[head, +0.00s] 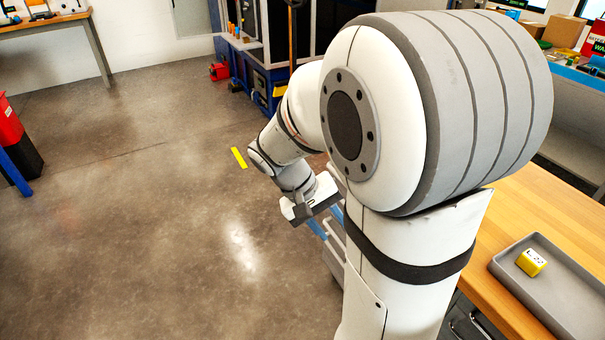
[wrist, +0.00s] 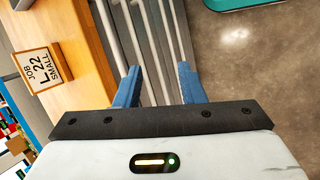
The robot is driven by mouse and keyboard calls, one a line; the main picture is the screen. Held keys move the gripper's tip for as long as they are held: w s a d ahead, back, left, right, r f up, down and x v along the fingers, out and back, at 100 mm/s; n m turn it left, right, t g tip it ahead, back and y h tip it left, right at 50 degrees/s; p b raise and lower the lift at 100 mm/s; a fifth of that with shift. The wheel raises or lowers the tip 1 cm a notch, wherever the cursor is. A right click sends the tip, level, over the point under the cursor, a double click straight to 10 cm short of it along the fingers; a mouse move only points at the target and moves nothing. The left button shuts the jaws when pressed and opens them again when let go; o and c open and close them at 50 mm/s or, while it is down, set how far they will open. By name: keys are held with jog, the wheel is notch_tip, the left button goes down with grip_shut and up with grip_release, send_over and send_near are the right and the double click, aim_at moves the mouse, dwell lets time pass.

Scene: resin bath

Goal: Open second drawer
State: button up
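The drawer unit shows in the wrist view as a grey front with several long bar handles (wrist: 143,45), running lengthwise beside the wooden worktop. My gripper (wrist: 159,84) has its two blue fingers apart, with nothing held between them. Handle bars pass behind and between the fingertips; I cannot tell whether a finger touches one, or which bar belongs to the second drawer. In the head view my gripper (head: 329,221) is low, beside the drawer fronts (head: 333,262). My own arm hides most of the unit there. No drawer looks clearly pulled out.
The wooden worktop (head: 520,210) bears a grey tray (head: 508,268) with a yellow block (head: 531,262). In the wrist view a job sign (wrist: 37,69) stands on the worktop, and a teal object (wrist: 243,3) is at the top. The concrete floor (head: 150,230) to the left is clear.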

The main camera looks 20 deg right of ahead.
jog(key=w+d+f+g+h+b, duration=0.1)
jog(key=w+d+f+h+b, duration=0.45)
jog(key=f, duration=0.45)
jog(key=w+d+f+g+h+b, duration=0.1)
jog(key=w+d+f+h+b, duration=0.35)
jog(key=w+f, duration=0.4)
jog(key=s+d+f+b, duration=0.1)
jog(key=s+d+f, duration=0.1)
jog(key=s+d, duration=0.2)
jog(key=d, duration=0.3)
jog(key=shift+s+f+m, duration=0.2)
jog(key=shift+f+m, duration=0.15)
jog(key=shift+m, duration=0.05)
jog(key=shift+c, duration=0.3)
grip_shut()
